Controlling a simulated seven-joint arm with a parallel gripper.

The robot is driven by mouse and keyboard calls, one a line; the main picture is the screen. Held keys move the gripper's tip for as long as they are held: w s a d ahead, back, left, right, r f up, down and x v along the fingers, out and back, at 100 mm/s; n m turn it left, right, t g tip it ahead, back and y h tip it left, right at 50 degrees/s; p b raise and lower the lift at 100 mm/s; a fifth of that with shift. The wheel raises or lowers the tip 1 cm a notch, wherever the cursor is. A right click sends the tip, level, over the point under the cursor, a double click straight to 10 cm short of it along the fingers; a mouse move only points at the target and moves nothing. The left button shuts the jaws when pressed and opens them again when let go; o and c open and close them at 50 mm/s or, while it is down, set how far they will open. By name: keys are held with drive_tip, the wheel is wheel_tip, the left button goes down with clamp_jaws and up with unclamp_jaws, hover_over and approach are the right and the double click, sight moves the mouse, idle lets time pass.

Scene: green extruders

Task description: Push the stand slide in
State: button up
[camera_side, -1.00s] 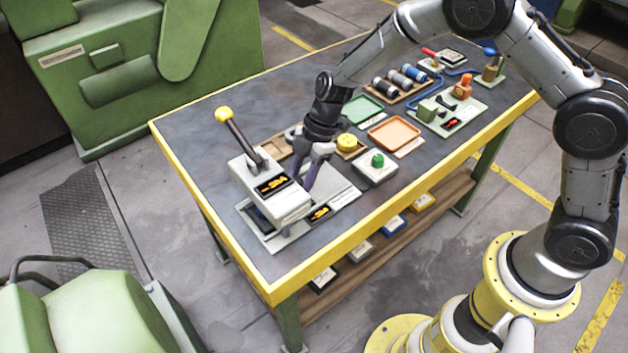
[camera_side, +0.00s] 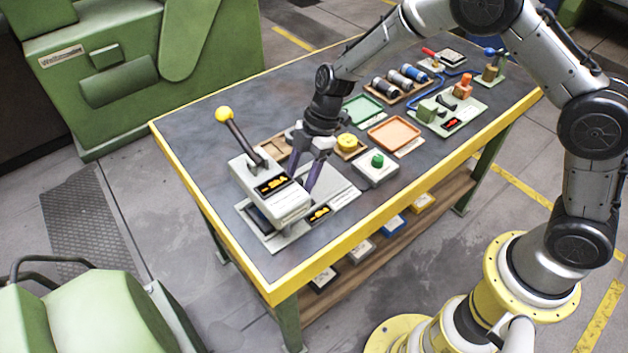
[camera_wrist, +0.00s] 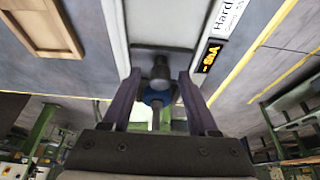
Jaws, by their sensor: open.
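The stand (camera_side: 259,184) is a light grey unit with a yellow-knobbed lever, on a pale base plate (camera_side: 343,193) near the table's left end. In the wrist view its plate runs up the picture, with a dark block and round post (camera_wrist: 160,70) on it that may be the slide. My gripper (camera_side: 307,187) is low over the plate, right of the stand's head. In the wrist view its two purple fingers (camera_wrist: 160,77) are apart, either side of the dark part. Nothing is visibly clamped. A blue round piece (camera_wrist: 156,97) shows below the post. Contact cannot be told.
A box with a green button (camera_side: 376,168) stands right of the plate. An orange tray (camera_side: 394,133), a green tray (camera_side: 362,109) and a wooden tray (camera_side: 274,147) lie behind. Yellow edging (camera_side: 400,203) bounds the table. Bare tabletop lies at the back left.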

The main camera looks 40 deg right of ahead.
drive_tip(key=shift+d+r, duration=0.1)
drive_tip(key=shift+r, duration=1.45)
drive_tip(key=d+r, duration=0.4)
drive_tip(key=d, duration=0.3)
drive_tip(key=s+d+r+m+t, duration=0.1)
drive_tip(key=s+r, duration=0.2)
drive_tip(key=r, duration=0.3)
drive_tip(key=s+d+r+t+h, duration=0.1)
drive_tip(key=s+d+r+t, duration=0.15)
drive_tip(key=r, duration=0.35)
drive_tip(key=s+d+r+m+t, duration=0.1)
drive_tip(key=s+r, duration=0.3)
drive_tip(key=r, duration=0.2)
drive_tip(key=s+d+f+m+h, duration=0.1)
drive_tip(key=s+d+m, duration=0.2)
drive_tip(key=s+m, duration=0.5)
drive_tip(key=s+d+f+m+t+h, duration=0.1)
drive_tip(key=s+d+m, duration=0.3)
drive_tip(key=s+m, duration=0.4)
drive_tip(key=shift+s+f+h, duration=0.45)
drive_tip(key=shift+s+h, duration=0.35)
drive_tip(key=shift+s, duration=0.25)
